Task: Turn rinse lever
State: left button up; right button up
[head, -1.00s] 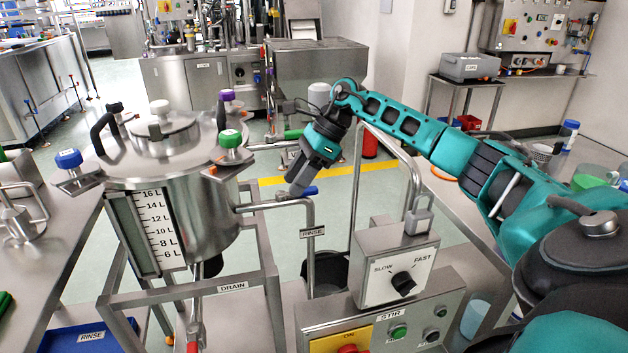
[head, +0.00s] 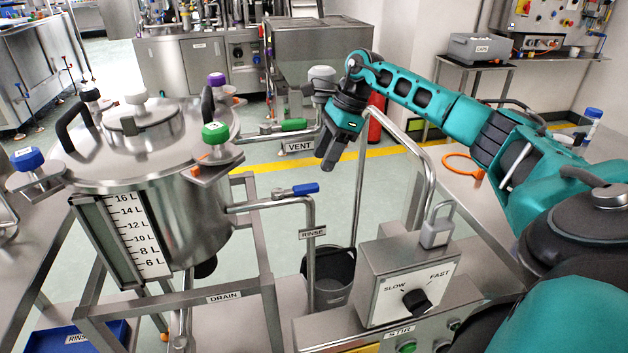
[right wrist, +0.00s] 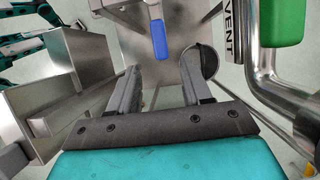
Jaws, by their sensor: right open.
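The rinse lever is a blue handle (head: 305,189) on a steel pipe that leaves the right side of the tank (head: 165,190). The blue handle lies roughly along the horizontal pipe, pointing right. My right gripper (head: 328,160) is above and slightly right of the handle, apart from it, pointing down. In the right wrist view the blue handle (right wrist: 160,40) shows beyond and between the two open fingers (right wrist: 160,85), with nothing held. My left gripper is not in view.
A green VENT lever (head: 294,125) on a pipe is just left of my right gripper. A steel handrail (head: 425,180) and the stir control box (head: 408,280) with a padlock (head: 437,228) stand to the right.

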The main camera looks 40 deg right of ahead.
aim_at(312, 185)
jog(key=x, duration=0.7)
jog(key=shift+c, duration=0.5)
grip_shut()
